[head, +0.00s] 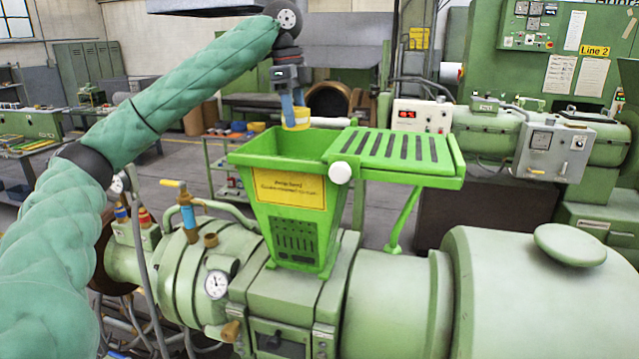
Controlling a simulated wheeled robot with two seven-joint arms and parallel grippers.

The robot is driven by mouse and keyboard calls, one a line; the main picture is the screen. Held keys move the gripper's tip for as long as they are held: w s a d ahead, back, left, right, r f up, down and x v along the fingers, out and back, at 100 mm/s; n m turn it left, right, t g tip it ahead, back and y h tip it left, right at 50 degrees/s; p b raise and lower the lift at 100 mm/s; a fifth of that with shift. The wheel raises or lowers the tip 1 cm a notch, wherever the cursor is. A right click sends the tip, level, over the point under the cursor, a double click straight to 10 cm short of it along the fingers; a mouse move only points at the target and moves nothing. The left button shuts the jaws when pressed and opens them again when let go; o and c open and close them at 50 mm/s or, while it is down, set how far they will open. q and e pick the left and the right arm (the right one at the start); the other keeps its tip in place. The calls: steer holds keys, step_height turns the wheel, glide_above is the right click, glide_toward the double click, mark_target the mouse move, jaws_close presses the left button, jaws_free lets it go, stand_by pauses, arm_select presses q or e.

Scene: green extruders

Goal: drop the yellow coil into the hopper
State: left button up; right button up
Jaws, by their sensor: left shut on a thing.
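The yellow coil (297,124) is a small ring-shaped piece hanging over the back of the hopper's opening. My left gripper (293,108) points down with its blue fingers shut on the coil. The green hopper (290,188) stands on the extruder in the middle of the head view, with its top open and a yellow label on its front. The coil's lower edge shows against the hopper's opening, about at rim height; I cannot tell whether it is below the rim. My right gripper is not in view.
A slotted green tray (395,148) with a white knob (341,172) joins the hopper's right side. The extruder barrel (395,300) runs below, with a pressure gauge (216,284) at left. A control box (421,116) stands behind. The space above the hopper is clear except for my left arm.

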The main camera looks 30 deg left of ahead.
arm_select(q)
steer(key=shift+w+f, duration=0.2)
steer(key=shift+f, duration=1.05)
steer(key=shift+s+f, duration=0.25)
steer(key=shift+f, duration=0.2)
steer(key=shift+w, duration=0.15)
steer(key=o, duration=1.1)
